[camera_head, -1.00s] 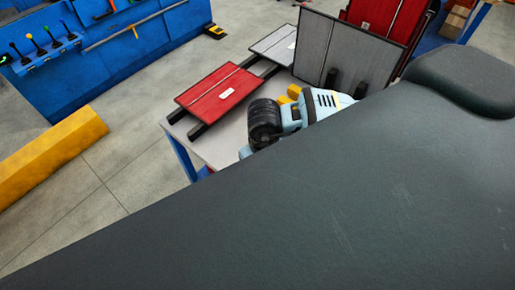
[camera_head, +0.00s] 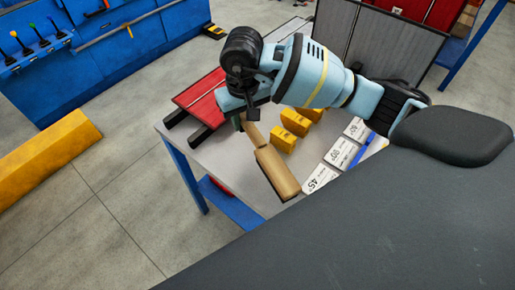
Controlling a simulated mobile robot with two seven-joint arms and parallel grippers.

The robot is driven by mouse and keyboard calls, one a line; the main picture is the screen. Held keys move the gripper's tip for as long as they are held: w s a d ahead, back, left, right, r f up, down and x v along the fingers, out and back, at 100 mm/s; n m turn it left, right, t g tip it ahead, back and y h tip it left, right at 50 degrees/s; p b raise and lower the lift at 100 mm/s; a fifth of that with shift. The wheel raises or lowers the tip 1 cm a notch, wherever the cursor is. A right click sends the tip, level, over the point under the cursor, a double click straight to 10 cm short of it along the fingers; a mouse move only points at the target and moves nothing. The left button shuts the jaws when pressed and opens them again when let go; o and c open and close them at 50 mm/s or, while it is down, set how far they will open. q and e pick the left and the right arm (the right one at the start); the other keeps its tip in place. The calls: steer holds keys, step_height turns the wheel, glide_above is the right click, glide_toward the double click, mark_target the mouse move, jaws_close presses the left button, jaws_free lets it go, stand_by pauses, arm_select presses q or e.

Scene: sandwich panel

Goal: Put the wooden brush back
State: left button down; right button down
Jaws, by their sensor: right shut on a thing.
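The wooden brush (camera_head: 278,173) has a thin handle and a wider tan block with a dark edge. It shows over the front part of the grey table. My right gripper (camera_head: 246,115) comes in from the right on a light blue arm and is shut on the upper end of the brush's handle. The brush hangs tilted, its block pointing down and to the right. Whether the block touches the table cannot be told. The fingertips are partly hidden by the wrist. My left gripper is not in view.
Yellow blocks (camera_head: 290,132) and white labelled boxes (camera_head: 322,178) stand on the grey table (camera_head: 222,160) right of the brush. A red panel (camera_head: 200,90) lies behind the gripper, and a grey panel (camera_head: 395,50) stands upright at the back.

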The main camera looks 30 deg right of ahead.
steer(key=shift+w+r, duration=0.25)
steer(key=shift+w, duration=0.05)
steer(key=shift+f, duration=5)
steer(key=c, duration=1.2)
jaws_free()
steer(key=shift+f, duration=0.1)
steer(key=shift+o, duration=0.2)
steer(key=shift+r, duration=0.2)
steer(key=r, duration=1)
steer(key=shift+s+r, duration=0.3)
steer(key=shift+s, duration=0.1)
steer(key=shift+s+r, duration=0.1)
steer(key=shift+r, duration=0.5)
